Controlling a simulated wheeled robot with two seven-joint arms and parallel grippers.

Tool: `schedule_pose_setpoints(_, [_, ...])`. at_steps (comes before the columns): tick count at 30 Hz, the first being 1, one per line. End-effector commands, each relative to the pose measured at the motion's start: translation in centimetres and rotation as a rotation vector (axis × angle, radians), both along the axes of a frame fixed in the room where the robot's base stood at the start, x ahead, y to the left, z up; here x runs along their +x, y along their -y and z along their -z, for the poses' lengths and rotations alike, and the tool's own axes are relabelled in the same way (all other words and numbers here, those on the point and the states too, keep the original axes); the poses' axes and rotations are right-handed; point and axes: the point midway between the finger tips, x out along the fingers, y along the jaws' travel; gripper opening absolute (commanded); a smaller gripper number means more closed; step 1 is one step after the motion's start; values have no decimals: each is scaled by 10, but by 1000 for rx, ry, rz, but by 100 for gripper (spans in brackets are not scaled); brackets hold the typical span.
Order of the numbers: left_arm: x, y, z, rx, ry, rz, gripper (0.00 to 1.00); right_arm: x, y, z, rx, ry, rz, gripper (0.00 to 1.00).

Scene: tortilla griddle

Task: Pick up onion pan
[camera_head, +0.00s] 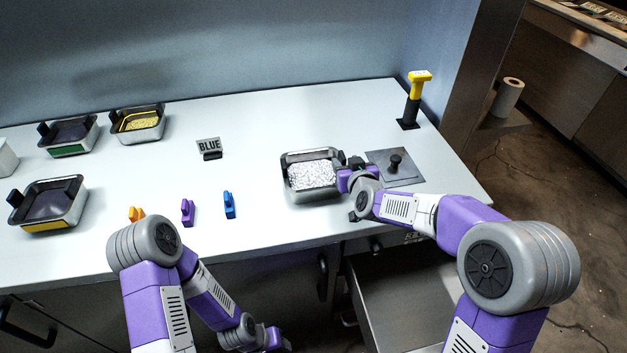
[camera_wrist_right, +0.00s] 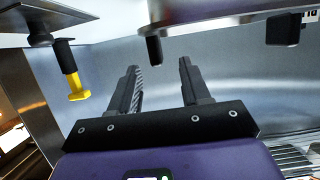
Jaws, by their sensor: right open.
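The onion pan (camera_head: 305,197) is a metal pan filled with white diced pieces, standing right of centre on the white counter in the head view. A black handle (camera_head: 355,162) shows near its right end. My right gripper (camera_head: 348,178) is at the pan's right side; its fingertips are partly hidden there. In the right wrist view my right gripper (camera_wrist_right: 158,72) has its two fingers apart with nothing between them. A black upright piece shows just beyond the fingers there. My left gripper (camera_head: 268,342) hangs low before the counter; its jaws are too small to judge.
A flat plate with a black knob (camera_head: 395,163) lies just right of the pan. A yellow-topped tool (camera_head: 412,98) stands behind it. Other pans (camera_head: 45,222) and small coloured clips (camera_head: 187,212) are at left. An open drawer (camera_head: 405,305) juts out below.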

Motion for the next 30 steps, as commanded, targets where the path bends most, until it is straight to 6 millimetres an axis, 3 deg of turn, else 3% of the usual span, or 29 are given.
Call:
schedule_pose_setpoints(18, [0,0,17,0,1,0,43,62,-9,29,0,0,0,47])
schedule_pose_setpoints(28, [0,0,18,0,1,0,43,67,-10,29,0,0,0,47])
schedule_pose_setpoints(30, [0,0,18,0,1,0,43,67,-10,29,0,0,0,36])
